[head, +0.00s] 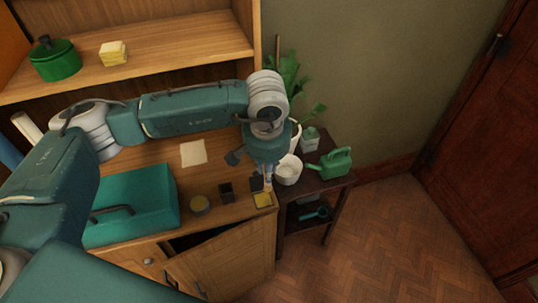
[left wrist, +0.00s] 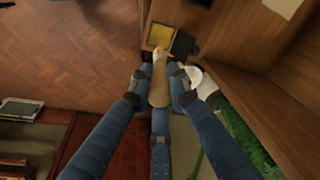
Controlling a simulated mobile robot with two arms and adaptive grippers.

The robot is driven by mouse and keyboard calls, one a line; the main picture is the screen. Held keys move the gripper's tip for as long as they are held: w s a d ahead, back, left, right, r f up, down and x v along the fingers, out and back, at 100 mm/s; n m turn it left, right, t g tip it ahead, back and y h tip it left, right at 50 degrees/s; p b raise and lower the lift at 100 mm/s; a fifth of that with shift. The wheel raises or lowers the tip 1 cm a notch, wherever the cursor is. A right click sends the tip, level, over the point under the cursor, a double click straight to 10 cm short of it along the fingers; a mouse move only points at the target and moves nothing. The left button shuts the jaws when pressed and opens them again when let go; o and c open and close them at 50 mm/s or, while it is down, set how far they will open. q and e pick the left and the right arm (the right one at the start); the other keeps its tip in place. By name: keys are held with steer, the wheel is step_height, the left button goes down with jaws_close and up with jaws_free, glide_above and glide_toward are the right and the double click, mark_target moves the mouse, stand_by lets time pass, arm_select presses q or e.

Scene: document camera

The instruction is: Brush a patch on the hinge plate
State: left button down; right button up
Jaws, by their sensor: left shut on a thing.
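The hinge plate lies on the right end of the wooden counter, with a yellow patch (head: 263,200) beside a dark part. In the left wrist view the yellow patch (left wrist: 163,36) and the dark part (left wrist: 183,45) lie side by side. My left gripper (head: 266,180) points down just above it. It is shut on a brush with a wooden handle (left wrist: 158,82). The brush's light tip reaches the near edge of the yellow patch; I cannot tell whether it touches. In the head view the gripper hides most of the brush. My right gripper is not in view.
A small dark cup (head: 226,190) and a round tin (head: 200,204) stand left of the plate. A teal toolbox (head: 130,208) and a paper sheet (head: 193,153) are farther left. A cabinet door (head: 222,262) hangs ajar below. A white pot (head: 288,170) and a green watering can (head: 335,162) stand right.

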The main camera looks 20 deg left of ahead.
arm_select(q)
steer(key=shift+s+r+p, duration=0.2)
steer(key=shift+s+p, duration=0.05)
steer(key=shift+p, duration=0.35)
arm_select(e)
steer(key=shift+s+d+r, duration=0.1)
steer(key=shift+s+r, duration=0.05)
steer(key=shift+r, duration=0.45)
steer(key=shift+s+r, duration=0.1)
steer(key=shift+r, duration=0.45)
arm_select(q)
steer(key=shift+w+a+f, duration=0.1)
steer(key=shift+f, duration=0.05)
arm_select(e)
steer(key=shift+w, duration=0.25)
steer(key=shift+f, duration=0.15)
arm_select(q)
steer(key=shift+b, duration=0.7)
step_height(320, 180, down, 5)
steer(key=b, duration=0.5)
steer(key=shift+f+b, duration=0.15)
steer(key=shift+b, duration=0.2)
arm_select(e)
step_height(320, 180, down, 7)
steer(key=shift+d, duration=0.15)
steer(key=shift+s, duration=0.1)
